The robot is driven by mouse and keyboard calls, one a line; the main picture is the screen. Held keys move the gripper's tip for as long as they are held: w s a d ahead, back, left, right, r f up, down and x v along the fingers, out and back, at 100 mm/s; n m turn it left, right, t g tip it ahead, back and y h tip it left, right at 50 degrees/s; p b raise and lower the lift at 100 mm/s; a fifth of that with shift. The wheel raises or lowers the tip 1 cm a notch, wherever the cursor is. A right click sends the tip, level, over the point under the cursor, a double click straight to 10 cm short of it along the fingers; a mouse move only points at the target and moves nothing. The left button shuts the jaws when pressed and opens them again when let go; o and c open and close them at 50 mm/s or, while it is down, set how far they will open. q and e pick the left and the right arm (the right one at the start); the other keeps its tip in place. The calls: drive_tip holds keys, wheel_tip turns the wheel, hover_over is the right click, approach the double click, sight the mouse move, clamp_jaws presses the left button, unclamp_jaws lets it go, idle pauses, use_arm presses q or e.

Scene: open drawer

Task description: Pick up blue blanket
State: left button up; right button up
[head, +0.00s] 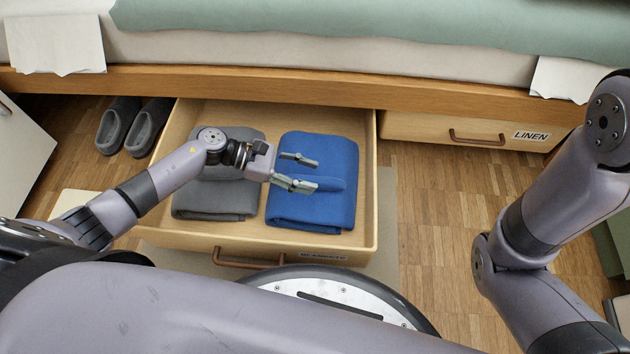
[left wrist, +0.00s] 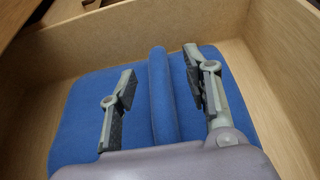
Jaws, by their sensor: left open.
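The blue blanket (head: 332,160) lies folded in the right half of an open wooden drawer (head: 368,190). My left gripper (head: 308,173) is over the blanket, with its fingers apart. In the left wrist view the open fingers of the left gripper (left wrist: 157,85) stand on either side of a raised ridge of the blue blanket (left wrist: 163,100). Nothing is held between them. I cannot tell whether the fingertips touch the cloth. The right gripper is outside both views.
A folded grey blanket (head: 212,199) lies beside the blue one, partly behind my left arm. The drawer walls surround both. A closed drawer labelled LINEN (head: 460,130) is to the right. Grey slippers (head: 133,126) stand at the left. The wooden floor (head: 432,215) right of the open drawer is clear.

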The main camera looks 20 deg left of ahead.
sight(337, 182)
use_arm(q)
drive_tip(key=b+x, duration=0.3)
drive_tip(key=x, duration=0.2)
drive_tip(key=shift+w+d+f, duration=0.15)
drive_tip(key=shift+w+d, duration=0.1)
drive_tip(key=shift+d, duration=0.05)
drive_tip(key=shift+c, duration=0.2)
clamp_jaws()
idle(0.7)
